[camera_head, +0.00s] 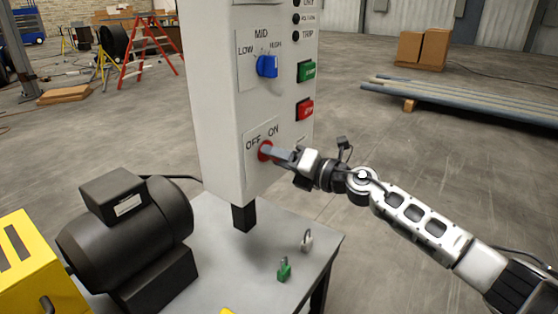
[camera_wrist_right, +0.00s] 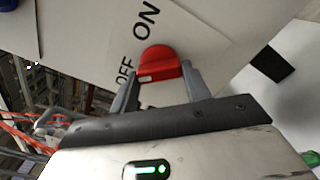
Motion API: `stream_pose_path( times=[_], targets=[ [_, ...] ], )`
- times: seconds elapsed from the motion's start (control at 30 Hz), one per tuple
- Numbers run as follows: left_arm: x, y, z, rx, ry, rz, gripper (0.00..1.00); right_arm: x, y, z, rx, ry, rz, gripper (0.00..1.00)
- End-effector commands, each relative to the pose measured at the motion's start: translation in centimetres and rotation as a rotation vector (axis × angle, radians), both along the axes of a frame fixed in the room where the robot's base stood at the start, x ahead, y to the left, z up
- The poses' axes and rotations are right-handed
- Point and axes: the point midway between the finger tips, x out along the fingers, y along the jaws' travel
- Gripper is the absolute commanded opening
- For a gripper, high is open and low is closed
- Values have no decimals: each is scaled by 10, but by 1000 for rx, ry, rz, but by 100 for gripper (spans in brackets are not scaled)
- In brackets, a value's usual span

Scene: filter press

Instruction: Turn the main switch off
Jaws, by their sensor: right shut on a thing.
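The red main switch (camera_head: 264,150) sits low on the front of the white control panel (camera_head: 222,108), under the words OFF and ON. My right gripper (camera_head: 272,152) reaches it from the right and is shut on the switch. In the right wrist view the red switch handle (camera_wrist_right: 160,64) lies between the two fingers of my right gripper (camera_wrist_right: 160,82). The OFF and ON labels show beside the handle there. The gripper partly hides the switch in the head view. My left gripper is not in view.
A blue selector knob (camera_head: 267,66), a green button (camera_head: 306,71) and a red stop button (camera_head: 305,109) are higher on the panel. Below, a grey table (camera_head: 215,265) bears a black motor (camera_head: 125,235), a green padlock (camera_head: 284,269) and a silver padlock (camera_head: 307,241).

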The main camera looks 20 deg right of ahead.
Motion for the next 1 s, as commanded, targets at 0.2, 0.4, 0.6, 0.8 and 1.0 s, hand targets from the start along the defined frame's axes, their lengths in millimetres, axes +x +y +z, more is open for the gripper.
stream_pose_path(
  times=[0.2, 0.4, 0.6, 0.8, 1.0],
  targets=[
    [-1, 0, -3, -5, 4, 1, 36, 0, -1, -1, -55, -41, -1, 24],
    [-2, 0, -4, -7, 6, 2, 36, 0, -1, -1, -73, -55, -1, 24],
    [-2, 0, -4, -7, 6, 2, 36, 0, -1, -1, -75, -57, -1, 24],
    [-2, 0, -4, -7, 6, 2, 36, 0, -1, -1, -74, -56, -1, 61],
    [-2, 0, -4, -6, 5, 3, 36, 0, -1, 0, -72, -55, -1, 69]
  ],
)
